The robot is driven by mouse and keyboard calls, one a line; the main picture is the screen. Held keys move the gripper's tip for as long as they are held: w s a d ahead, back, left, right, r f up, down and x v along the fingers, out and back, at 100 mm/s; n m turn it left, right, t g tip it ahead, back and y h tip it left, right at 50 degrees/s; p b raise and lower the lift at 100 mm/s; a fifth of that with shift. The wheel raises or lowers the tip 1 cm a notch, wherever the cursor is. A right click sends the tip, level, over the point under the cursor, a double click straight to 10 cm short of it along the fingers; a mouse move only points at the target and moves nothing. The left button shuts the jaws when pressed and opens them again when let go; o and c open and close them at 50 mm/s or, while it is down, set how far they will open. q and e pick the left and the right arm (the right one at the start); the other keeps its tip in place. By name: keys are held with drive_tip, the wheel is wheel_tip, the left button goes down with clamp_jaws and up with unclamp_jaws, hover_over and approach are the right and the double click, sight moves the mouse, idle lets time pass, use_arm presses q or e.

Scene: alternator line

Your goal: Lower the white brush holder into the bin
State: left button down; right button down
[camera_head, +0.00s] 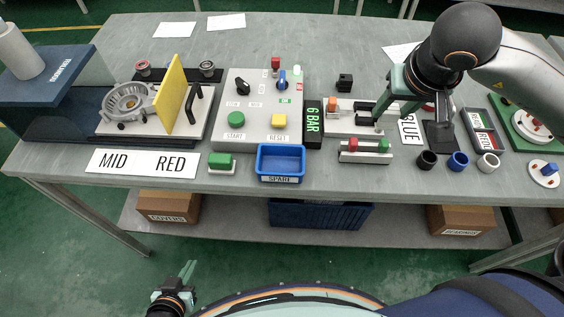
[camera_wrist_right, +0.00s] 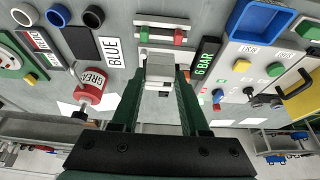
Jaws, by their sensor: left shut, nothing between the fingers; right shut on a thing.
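The white brush holder (camera_wrist_right: 160,70) shows in the right wrist view as a pale block between my right gripper's fingertips (camera_wrist_right: 158,82). In the head view my right gripper (camera_head: 381,112) hangs over the table's right half, and the arm and fingers largely hide what it holds. The small blue bin (camera_head: 281,175) with a SPARE label stands at the table's front edge, left of and nearer the front than that gripper. It also shows in the right wrist view (camera_wrist_right: 238,24). My left gripper (camera_head: 187,270) is shut and empty, low in front of the table.
A fixture with green and red blocks (camera_head: 364,156) stands right of the bin, near the 6 BAR display (camera_head: 314,124). The button panel (camera_head: 255,88) is behind the bin. A green-topped button (camera_head: 221,161) sits to its left. Several cups, including a black one (camera_head: 427,161), stand front right.

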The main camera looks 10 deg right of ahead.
drive_tip(key=w+a+f+b, duration=0.1)
drive_tip(key=a+f+b, duration=0.2)
drive_tip(key=a, duration=0.7)
drive_tip(key=w+a+f+b, duration=0.1)
drive_tip(key=a+f+b, duration=0.1)
drive_tip(key=a+b, duration=0.3)
drive_tip(key=a, duration=0.4)
drive_tip(key=shift+w+a+f, duration=0.35)
drive_tip(key=shift+w+f, duration=0.05)
drive_tip(key=shift+w+d+b, duration=0.15)
drive_tip(key=shift+w+b, duration=0.15)
drive_tip(key=shift+b, duration=0.1)
